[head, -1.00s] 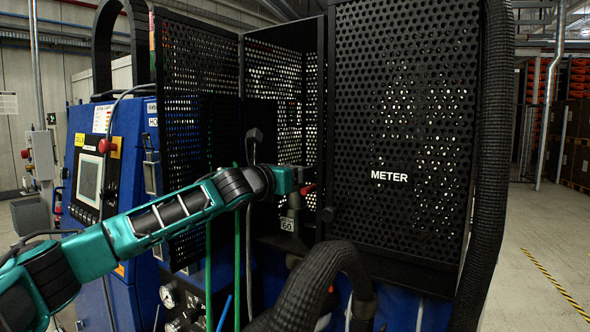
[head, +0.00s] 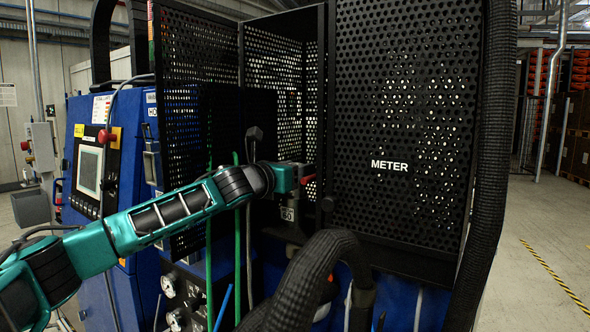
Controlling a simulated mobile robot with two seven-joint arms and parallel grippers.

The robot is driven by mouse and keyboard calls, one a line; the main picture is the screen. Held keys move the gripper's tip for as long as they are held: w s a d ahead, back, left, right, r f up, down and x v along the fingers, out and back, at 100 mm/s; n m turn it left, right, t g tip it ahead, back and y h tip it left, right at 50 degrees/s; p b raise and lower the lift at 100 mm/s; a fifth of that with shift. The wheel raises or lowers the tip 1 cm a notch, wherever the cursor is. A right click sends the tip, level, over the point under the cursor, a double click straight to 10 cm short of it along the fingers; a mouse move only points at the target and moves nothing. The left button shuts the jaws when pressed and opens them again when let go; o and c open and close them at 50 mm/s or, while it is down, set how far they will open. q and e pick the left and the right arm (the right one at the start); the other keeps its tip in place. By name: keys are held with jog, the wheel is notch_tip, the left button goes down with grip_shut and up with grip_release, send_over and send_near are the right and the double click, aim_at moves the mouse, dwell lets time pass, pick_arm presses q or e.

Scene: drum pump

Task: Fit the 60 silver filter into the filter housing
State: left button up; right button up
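My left arm reaches in from the left to the opening between the perforated panels. My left gripper (head: 306,179) is at the mouth of this opening, with a small red part at its tip; whether its fingers are open or shut is too small to tell. Just below it is a grey block with a label (head: 288,213), partly hidden by the gripper; it looks like the filter housing, but I cannot be sure. I cannot make out a silver filter. My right gripper is not in view.
A black perforated panel marked METER (head: 400,130) stands right of the opening. A thick black corrugated hose (head: 318,265) bends up in front, below the gripper. A blue control cabinet (head: 125,195) is at left. Open floor (head: 545,240) lies right.

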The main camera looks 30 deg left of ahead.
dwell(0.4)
pick_arm(q)
jog(key=shift+f+b, duration=0.3)
jog(key=shift+f, duration=1.1)
jog(key=shift+f, duration=0.1)
jog(key=o, duration=1)
jog(key=s+a, duration=0.1)
jog(key=s, duration=0.8)
jog(key=shift+b, duration=0.3)
jog(key=shift+a, duration=0.1)
jog(key=shift+f, duration=0.1)
